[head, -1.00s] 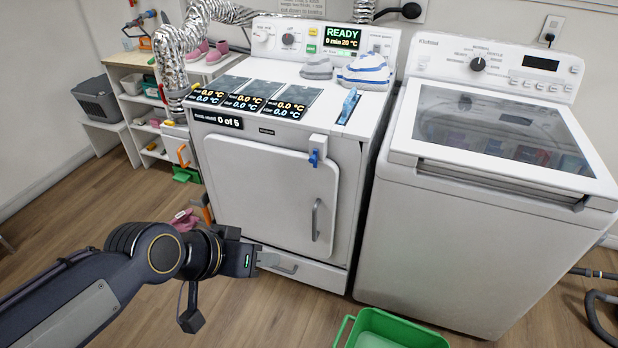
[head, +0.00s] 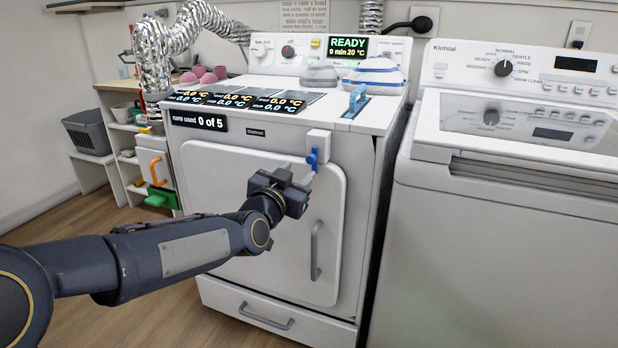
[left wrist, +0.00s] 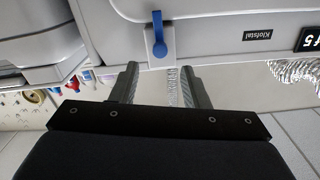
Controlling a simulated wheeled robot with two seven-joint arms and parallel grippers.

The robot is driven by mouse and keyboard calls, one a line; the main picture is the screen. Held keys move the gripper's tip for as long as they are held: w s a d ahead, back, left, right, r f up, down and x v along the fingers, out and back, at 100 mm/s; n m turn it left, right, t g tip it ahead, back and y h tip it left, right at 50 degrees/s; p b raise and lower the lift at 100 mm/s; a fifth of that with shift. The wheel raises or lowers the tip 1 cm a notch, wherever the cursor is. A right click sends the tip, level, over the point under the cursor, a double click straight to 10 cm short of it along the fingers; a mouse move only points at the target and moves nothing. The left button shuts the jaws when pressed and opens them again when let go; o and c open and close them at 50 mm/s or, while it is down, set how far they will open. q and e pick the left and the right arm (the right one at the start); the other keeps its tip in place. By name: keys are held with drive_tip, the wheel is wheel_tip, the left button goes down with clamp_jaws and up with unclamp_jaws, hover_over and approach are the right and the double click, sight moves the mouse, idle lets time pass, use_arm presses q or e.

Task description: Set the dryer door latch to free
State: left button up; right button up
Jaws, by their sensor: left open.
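The dryer (head: 270,225) has its white front door (head: 235,185) closed, with a grey handle (head: 316,250) at its right side. The blue door latch (head: 312,158) is on a white block (head: 319,140) at the door's upper right, its lever pointing down. My left gripper (head: 297,172) is open in front of the door, fingertips close to the latch. In the left wrist view, which is upside down, the latch (left wrist: 158,38) lies just beyond the gap between the open fingers (left wrist: 160,68), apart from both. Nothing is between the fingers. My right gripper is out of view.
A white washer (head: 500,240) stands close on the right. On the dryer top are a blue clip-like object (head: 357,100), folded cloths (head: 375,77) and display cards (head: 230,99). A shelf (head: 125,140) stands at the left. Floor in front is clear at the left.

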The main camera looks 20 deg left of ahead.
sight(310, 159)
use_arm(q)
drive_tip(key=w, duration=0.7)
drive_tip(key=shift+w+a+b, duration=0.2)
drive_tip(key=shift+w+b, duration=0.05)
drive_tip(key=shift+b, duration=0.15)
clamp_jaws()
